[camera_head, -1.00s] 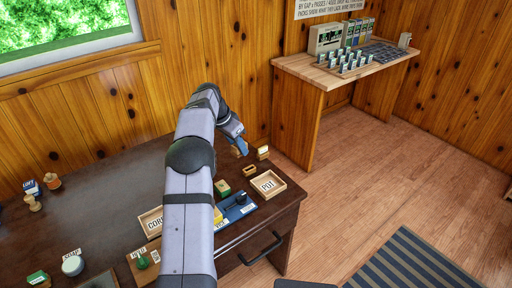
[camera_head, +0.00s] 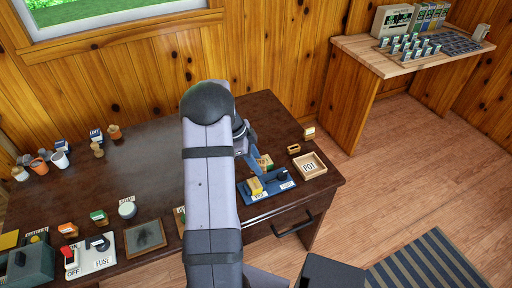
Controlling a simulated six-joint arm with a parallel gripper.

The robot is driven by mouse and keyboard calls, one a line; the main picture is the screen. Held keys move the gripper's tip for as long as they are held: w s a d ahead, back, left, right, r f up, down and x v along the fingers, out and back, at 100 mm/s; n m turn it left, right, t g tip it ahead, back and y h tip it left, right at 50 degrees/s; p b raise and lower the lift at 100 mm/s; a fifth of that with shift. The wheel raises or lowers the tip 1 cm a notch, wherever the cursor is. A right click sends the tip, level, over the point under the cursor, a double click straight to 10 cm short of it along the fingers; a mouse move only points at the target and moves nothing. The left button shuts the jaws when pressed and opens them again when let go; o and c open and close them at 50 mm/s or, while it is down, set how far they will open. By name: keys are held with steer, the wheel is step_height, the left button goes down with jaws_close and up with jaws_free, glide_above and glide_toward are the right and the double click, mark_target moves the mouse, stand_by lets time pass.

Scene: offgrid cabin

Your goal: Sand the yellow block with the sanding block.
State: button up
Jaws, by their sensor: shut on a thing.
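The yellow block (camera_head: 255,187) sits on the left part of a blue tray (camera_head: 268,193) near the table's front right, with a small white label in front of it. My gripper (camera_head: 256,165) points down just behind the yellow block, its blue fingers partly hidden by my arm. It is shut on a small tan block (camera_head: 266,161), which looks like the sanding block. The block appears apart from the yellow block; its height above the table is hard to tell.
A dark knob (camera_head: 282,175) stands on the right of the tray. My arm hides the table's middle. Cups, labelled items and a switch panel (camera_head: 88,258) are at left.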

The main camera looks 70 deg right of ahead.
mark_target(253, 185)
steer(key=m+y, duration=0.1)
steer(key=m, duration=0.3)
steer(key=shift+y, duration=0.3)
steer(key=shift+f, duration=0.1)
steer(key=shift+f+b, duration=1.5)
steer(key=shift+f, duration=1.45)
steer(key=shift+f+b, duration=0.4)
steer(key=shift+f, duration=0.05)
steer(key=shift+w+a, duration=0.55)
steer(key=shift+w+a, duration=0.1)
steer(key=shift+w+a+b, duration=0.3)
steer(key=shift+w+a, duration=0.2)
steer(key=shift+s+d, duration=0.1)
steer(key=shift+s, duration=0.05)
